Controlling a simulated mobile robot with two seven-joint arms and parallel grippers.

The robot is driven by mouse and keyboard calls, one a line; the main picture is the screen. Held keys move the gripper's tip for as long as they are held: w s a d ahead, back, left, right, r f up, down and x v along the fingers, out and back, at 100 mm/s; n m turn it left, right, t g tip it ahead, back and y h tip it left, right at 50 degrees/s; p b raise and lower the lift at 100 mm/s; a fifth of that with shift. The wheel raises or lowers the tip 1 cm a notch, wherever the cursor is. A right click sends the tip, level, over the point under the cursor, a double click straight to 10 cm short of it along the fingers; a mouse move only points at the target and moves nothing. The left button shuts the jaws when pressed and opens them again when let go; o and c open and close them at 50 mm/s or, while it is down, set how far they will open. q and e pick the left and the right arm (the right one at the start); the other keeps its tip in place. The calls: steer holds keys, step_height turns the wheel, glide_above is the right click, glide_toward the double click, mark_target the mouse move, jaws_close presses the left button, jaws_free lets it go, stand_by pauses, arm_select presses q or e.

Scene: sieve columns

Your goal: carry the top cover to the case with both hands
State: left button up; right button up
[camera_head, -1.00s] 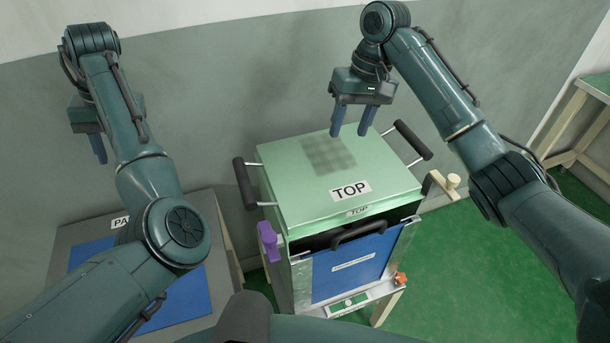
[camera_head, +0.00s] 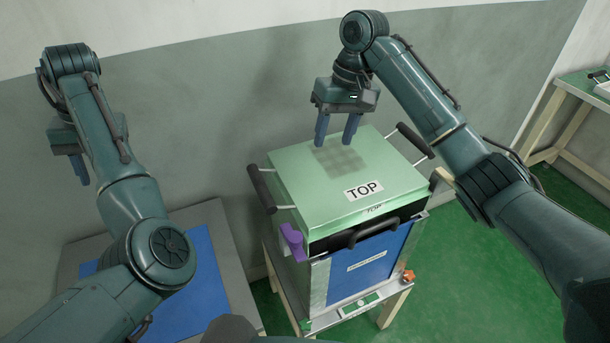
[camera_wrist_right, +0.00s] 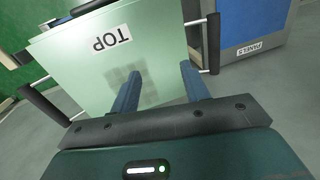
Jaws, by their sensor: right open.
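The top cover (camera_head: 330,198) is a pale green lid marked TOP, with a dark bar handle on its left side (camera_head: 262,189) and another on its right side (camera_head: 415,141). It lies over the case (camera_head: 318,285), a grey box with a blue front panel; a dark gap shows between them at the front. My right gripper (camera_head: 333,146) is open and empty, pointing down above the cover's back part, away from both handles. In the right wrist view the cover (camera_wrist_right: 160,40) shows beyond the open fingers (camera_wrist_right: 160,70). My left gripper (camera_head: 80,170) hangs far left, away from the cover; its jaw opening is unclear.
A purple clamp-like part (camera_head: 292,241) is at the case's front left and an orange knob (camera_head: 408,276) at its front right. A grey table with a blue panel (camera_head: 205,270) stands left. Another green table (camera_head: 575,85) is at the far right. Green floor lies between.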

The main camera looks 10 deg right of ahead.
step_height(320, 180, up, 11)
steer(key=d, duration=0.2)
steer(key=shift+w+d, duration=0.2)
steer(key=shift+d, duration=0.1)
steer(key=shift+r, duration=0.15)
step_height(320, 180, up, 9)
steer(key=p, duration=0.8)
steer(key=shift+p, duration=0.4)
step_height(320, 180, up, 7)
stand_by(0.6)
stand_by(0.3)
steer(key=shift+f, duration=0.2)
